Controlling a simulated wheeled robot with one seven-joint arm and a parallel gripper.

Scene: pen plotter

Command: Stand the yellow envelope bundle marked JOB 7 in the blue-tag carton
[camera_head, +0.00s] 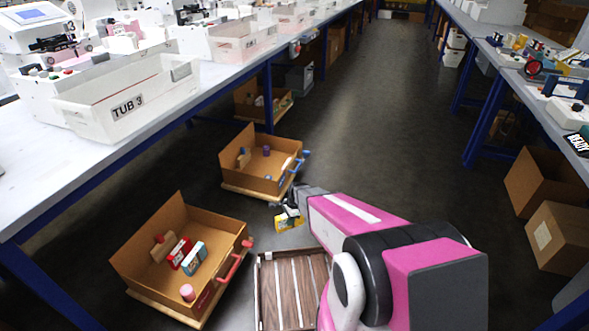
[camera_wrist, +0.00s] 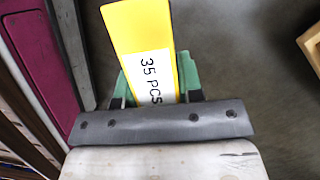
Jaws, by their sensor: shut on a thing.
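My gripper (camera_head: 284,211) is shut on a yellow bundle (camera_head: 289,222), held in the air over the aisle floor. In the wrist view the yellow bundle (camera_wrist: 143,30) stands out between the green fingertips (camera_wrist: 155,85), with a white label reading "35 PCS". No JOB 7 mark is readable. A brown open carton with blue handles (camera_head: 232,182) stands on the floor, just left of and beyond my gripper. It holds several small items, including a purple one. The bundle is outside it, near its front right corner. A blue tag itself is too small to make out.
A nearer carton with a red handle (camera_head: 140,257) holds a red box, a teal box and a pink cylinder. A slatted wooden crate (camera_head: 262,290) lies below my arm. A bench with TUB 3 (camera_head: 126,106) runs along the left. The aisle behind is clear.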

